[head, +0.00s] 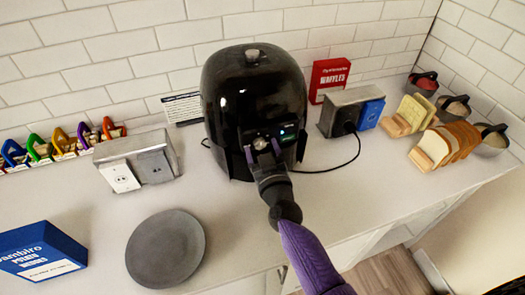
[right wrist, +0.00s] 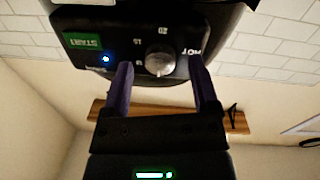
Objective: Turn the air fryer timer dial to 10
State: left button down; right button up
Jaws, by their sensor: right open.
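The black air fryer (head: 252,95) stands on the counter against the tiled wall. Its silver timer dial (head: 260,143) is on the front panel, and it also shows in the right wrist view (right wrist: 159,60) with printed marks around it, seen upside down. I cannot tell its exact setting. A blue light and a green START label (right wrist: 82,42) are lit on the panel. My right gripper (head: 263,151) is open at the panel. In the right wrist view its two purple fingers (right wrist: 162,84) lie on either side of the dial, without visible contact. My left gripper is not in view.
An outlet box (head: 134,164) stands left of the fryer, another (head: 342,108) with a plugged-in black cord to the right. A grey plate (head: 166,248) and a blue box (head: 42,249) lie at the front left. Sliced bread (head: 452,145) and bowls stand at the right.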

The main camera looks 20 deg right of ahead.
grip_shut()
dwell(0.3)
jog(key=shift+m+p, duration=0.35)
jog(key=shift+m, duration=0.75)
jog(key=m, duration=0.2)
jog(key=shift+m, duration=0.3)
jog(key=m, duration=0.3)
jog(key=shift+d+g+p, duration=0.1)
jog(key=shift+g+p, duration=0.2)
jog(key=shift+p, duration=0.1)
jog(key=shift+m+y, duration=0.3)
jog(key=shift+m, duration=1.4)
